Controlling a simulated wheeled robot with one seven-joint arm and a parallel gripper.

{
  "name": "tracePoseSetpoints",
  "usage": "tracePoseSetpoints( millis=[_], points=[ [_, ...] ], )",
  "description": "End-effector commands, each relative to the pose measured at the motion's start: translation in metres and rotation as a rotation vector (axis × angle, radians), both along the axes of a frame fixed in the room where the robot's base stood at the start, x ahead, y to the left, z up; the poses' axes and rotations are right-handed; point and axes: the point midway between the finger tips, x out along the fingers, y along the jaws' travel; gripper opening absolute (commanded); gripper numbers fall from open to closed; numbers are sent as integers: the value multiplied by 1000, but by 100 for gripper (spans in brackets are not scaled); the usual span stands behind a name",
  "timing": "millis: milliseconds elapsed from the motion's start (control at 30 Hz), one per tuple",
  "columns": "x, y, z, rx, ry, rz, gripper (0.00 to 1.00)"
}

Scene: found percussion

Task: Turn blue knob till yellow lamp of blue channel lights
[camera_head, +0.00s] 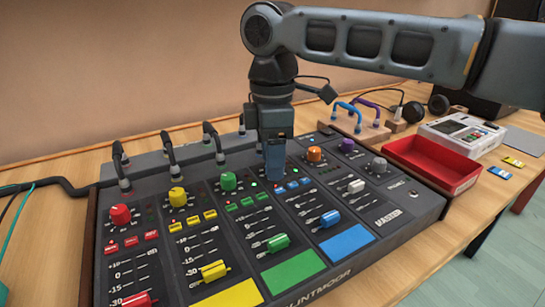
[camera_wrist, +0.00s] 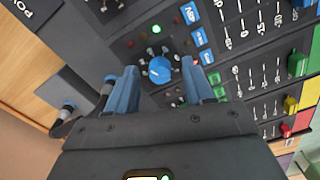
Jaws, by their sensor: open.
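My gripper (camera_head: 275,172) points down over the mixing console, above the top of the blue channel, and hides the blue knob in the head view. In the wrist view the blue knob (camera_wrist: 160,70) shows between the two open fingers of my gripper (camera_wrist: 160,67), with a gap visible on each side. Whether the fingertips reach down to the knob's height I cannot tell. A green lamp (camera_wrist: 154,30) near the knob is lit. No lit yellow lamp is clear beside the blue knob.
The green knob (camera_head: 228,181) stands left of my gripper and the orange knob (camera_head: 314,154) right of it. Blue buttons (camera_head: 293,185) and a blue fader (camera_head: 330,218) lie nearer the front. Cable plugs line the console's back edge. A red tray (camera_head: 432,165) sits right.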

Motion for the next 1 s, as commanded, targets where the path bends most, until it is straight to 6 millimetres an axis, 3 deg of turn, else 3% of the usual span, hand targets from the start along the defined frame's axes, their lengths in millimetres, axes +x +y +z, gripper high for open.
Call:
tracePoseSetpoints(
  millis=[233,767,1000],
  points=[
    [0,0,-1,0,0,0,52],
    [0,0,-1,1,0,0,1],
    [0,0,1,1,1,-12,0]
  ],
)
